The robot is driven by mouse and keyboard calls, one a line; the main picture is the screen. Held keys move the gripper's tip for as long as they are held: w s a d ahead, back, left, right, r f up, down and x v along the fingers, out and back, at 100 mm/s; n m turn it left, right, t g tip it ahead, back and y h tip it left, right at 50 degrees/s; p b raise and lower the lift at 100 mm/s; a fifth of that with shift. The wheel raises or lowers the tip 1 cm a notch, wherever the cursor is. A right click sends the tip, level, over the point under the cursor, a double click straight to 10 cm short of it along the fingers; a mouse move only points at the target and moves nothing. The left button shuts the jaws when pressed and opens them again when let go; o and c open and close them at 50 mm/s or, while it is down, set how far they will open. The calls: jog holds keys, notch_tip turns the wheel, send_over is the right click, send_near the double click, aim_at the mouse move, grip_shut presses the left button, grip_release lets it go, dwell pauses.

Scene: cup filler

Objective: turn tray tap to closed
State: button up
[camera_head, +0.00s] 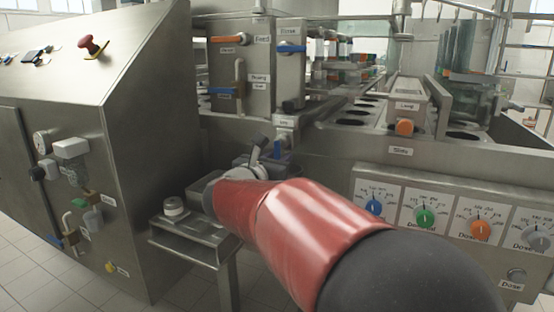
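My red and black arm reaches in from the lower right. My gripper (257,150) is at its far end, low at the machine's front above a small steel stand. Only small dark and grey parts of it show, and my own wrist hides the rest, so I cannot tell whether it is open or holds anything. A tap with a blue handle (278,149) is just right of my gripper, under a small label too blurred to read. I cannot tell whether they touch. This may be the tray tap, but its label and full handle position are not clear.
Above are an orange-handled tap (228,39) and blue-handled taps, one (291,48) at upper right and one (221,91) lower left. A steel stand (190,252) is below my wrist. A dosing panel (450,222) with coloured knobs is at right. A sloped cabinet (120,120) bounds the left.

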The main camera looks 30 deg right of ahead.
grip_shut()
jog(key=s+r+n, duration=0.1)
jog(key=n, duration=0.5)
jog(key=s+d+r+n+p, duration=0.1)
jog(key=n, duration=0.5)
jog(key=d+r+n+p, duration=0.1)
jog(key=n, duration=0.4)
jog(key=shift+s+r+n, duration=0.2)
jog(key=shift+s+n, duration=0.2)
dwell(0.3)
jog(key=shift+o, duration=1.2)
grip_release()
